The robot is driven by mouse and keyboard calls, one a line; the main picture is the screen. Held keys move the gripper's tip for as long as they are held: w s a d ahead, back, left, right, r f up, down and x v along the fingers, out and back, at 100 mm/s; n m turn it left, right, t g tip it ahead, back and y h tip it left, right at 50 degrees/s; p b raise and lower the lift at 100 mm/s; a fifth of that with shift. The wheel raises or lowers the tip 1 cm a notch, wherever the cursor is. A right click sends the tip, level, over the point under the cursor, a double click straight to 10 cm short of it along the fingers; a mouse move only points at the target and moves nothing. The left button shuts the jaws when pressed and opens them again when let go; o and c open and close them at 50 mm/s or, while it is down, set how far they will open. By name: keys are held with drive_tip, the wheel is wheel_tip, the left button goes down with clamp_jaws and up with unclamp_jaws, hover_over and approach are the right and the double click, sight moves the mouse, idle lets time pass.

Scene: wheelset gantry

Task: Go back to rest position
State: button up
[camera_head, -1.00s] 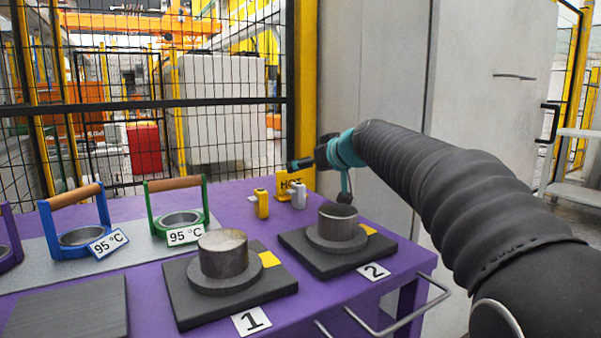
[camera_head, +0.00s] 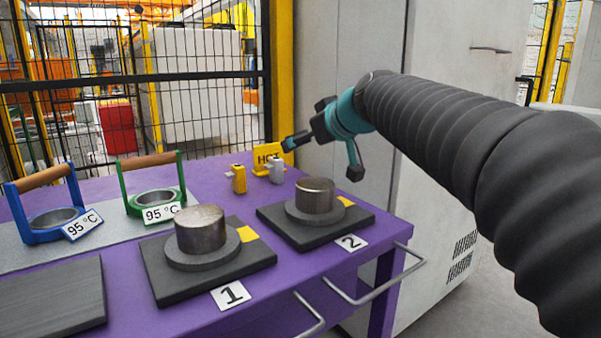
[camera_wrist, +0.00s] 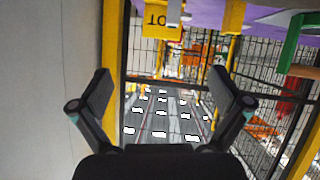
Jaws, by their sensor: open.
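My gripper (camera_head: 288,143) is raised above the back right part of the purple table (camera_head: 310,262), near the yellow HOT sign (camera_head: 266,157). In the wrist view my gripper (camera_wrist: 162,92) has its two fingers spread wide with nothing between them. My dark ribbed arm reaches in from the right.
Two dark plates, marked 1 (camera_head: 158,282) and 2 (camera_head: 275,220), each carry a metal cylinder. A green-handled ring (camera_head: 127,196) and a blue-handled ring (camera_head: 18,222) stand at left. Yellow (camera_head: 239,180) and grey (camera_head: 276,170) small items stand behind. A grey cabinet (camera_head: 345,60) rises behind my arm.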

drive_tip(key=s+d+f+n+g+h+p, duration=0.1)
drive_tip(key=s+d+f+h, duration=0.2)
drive_tip(key=s, duration=0.6)
drive_tip(key=s+d+f+g, duration=0.15)
drive_tip(key=s+d, duration=0.25)
drive_tip(key=s, duration=0.5)
drive_tip(key=s+d+f+n+h+p, duration=0.1)
drive_tip(key=s+d+f+h, duration=0.2)
drive_tip(key=s, duration=0.7)
drive_tip(key=s+d+f+m+g, duration=0.1)
drive_tip(key=f+m, duration=0.3)
drive_tip(key=f, duration=0.4)
drive_tip(key=s+d+f+m+g, duration=0.2)
drive_tip(key=s+f+m, duration=0.1)
drive_tip(key=f, duration=0.6)
drive_tip(key=shift+s+d+m, duration=0.25)
drive_tip(key=shift+d+m, duration=0.05)
drive_tip(key=shift+m, duration=0.6)
